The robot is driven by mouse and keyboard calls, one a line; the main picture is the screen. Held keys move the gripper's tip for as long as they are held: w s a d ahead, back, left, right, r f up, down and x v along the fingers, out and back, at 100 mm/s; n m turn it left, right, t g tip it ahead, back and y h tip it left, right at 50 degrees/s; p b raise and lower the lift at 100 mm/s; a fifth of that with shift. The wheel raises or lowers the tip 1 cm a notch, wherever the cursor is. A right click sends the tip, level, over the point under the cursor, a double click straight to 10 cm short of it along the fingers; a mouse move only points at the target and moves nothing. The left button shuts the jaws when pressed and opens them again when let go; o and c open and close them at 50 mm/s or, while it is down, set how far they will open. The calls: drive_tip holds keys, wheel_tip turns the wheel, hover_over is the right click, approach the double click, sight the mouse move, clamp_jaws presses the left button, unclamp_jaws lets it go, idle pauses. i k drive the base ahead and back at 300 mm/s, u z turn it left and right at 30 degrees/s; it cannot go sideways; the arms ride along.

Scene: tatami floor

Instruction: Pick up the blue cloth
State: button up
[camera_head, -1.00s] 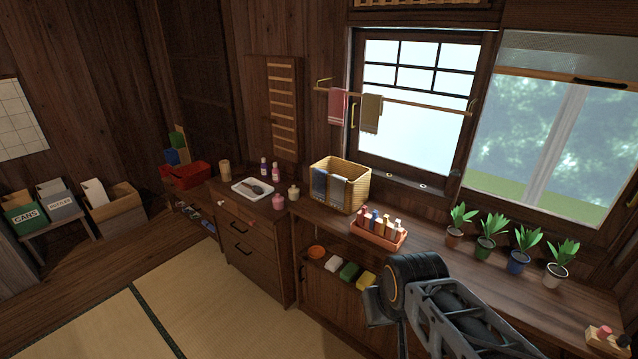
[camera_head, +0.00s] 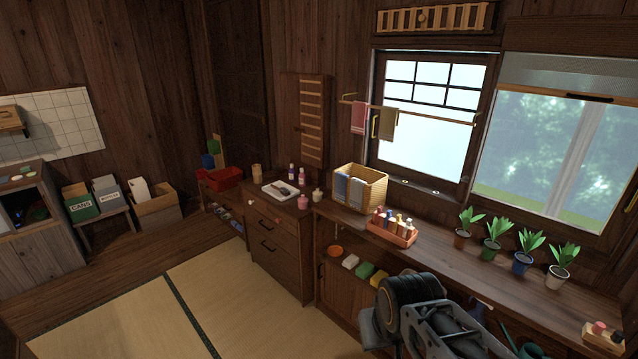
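My arm shows at the lower middle right, in front of the counter and well apart from the basket. My gripper's fingers are not visible in this view.
An orange tray of bottles (camera_head: 393,235) stands right of the basket. Potted plants (camera_head: 492,250) line the counter farther right. A pink towel (camera_head: 359,117) and an olive towel (camera_head: 388,124) hang on a rail above. The tatami floor (camera_head: 235,295) is clear.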

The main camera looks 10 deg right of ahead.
sight(340, 178)
drive_tip(key=u, duration=0.7)
drive_tip(key=i, duration=2.15)
drive_tip(key=z, duration=1)
drive_tip(key=i, duration=0.75)
drive_tip(key=z, duration=0.7)
